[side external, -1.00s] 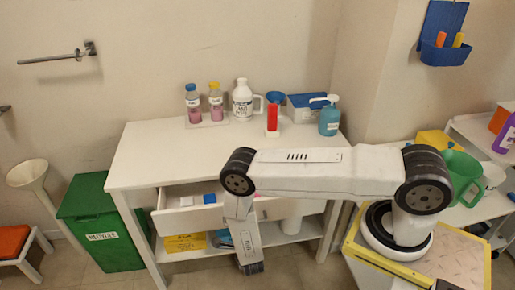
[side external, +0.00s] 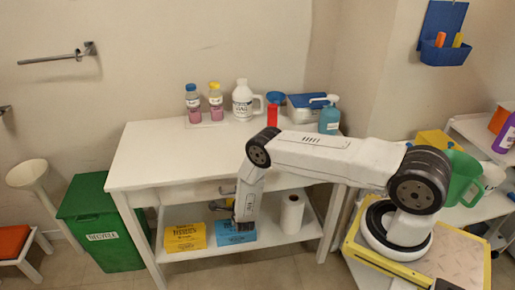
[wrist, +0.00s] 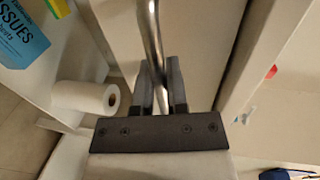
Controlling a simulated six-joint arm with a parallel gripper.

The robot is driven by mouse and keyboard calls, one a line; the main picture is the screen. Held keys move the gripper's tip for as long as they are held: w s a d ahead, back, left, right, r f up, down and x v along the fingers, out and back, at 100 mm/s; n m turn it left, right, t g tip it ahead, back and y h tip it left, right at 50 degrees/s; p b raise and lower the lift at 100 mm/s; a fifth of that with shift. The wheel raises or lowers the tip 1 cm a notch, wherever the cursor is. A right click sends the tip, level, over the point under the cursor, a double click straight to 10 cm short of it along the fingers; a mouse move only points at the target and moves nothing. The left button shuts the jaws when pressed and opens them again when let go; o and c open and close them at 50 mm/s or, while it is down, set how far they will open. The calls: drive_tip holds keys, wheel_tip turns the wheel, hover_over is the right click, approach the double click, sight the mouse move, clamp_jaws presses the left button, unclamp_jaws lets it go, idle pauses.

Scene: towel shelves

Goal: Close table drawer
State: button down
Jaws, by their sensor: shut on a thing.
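The white table (side external: 150,160) has a drawer (side external: 195,192) under its top. The drawer front looks flush with the table frame in the side view, and no drawer inside shows. A metal bar handle (side external: 227,190) is on its front. My gripper (side external: 222,204) is at the handle. In the wrist view, my gripper's two dark fingers (wrist: 160,88) are shut with the handle (wrist: 153,45) between them. The white drawer front (wrist: 205,45) fills the middle of that view. My arm hides the right part of the table front.
The lower shelf holds a yellow box (side external: 185,237), a blue tissue box (side external: 236,233) and a paper roll (side external: 292,214). Bottles, including a white jug (side external: 242,100), stand on the tabletop. A green bin (side external: 97,220) is left of the table.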

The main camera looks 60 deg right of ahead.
drive_tip(key=shift+w+d+r, duration=0.1)
drive_tip(key=shift+w+d, duration=0.05)
drive_tip(key=c, duration=0.7)
unclamp_jaws()
drive_tip(key=v, duration=0.8)
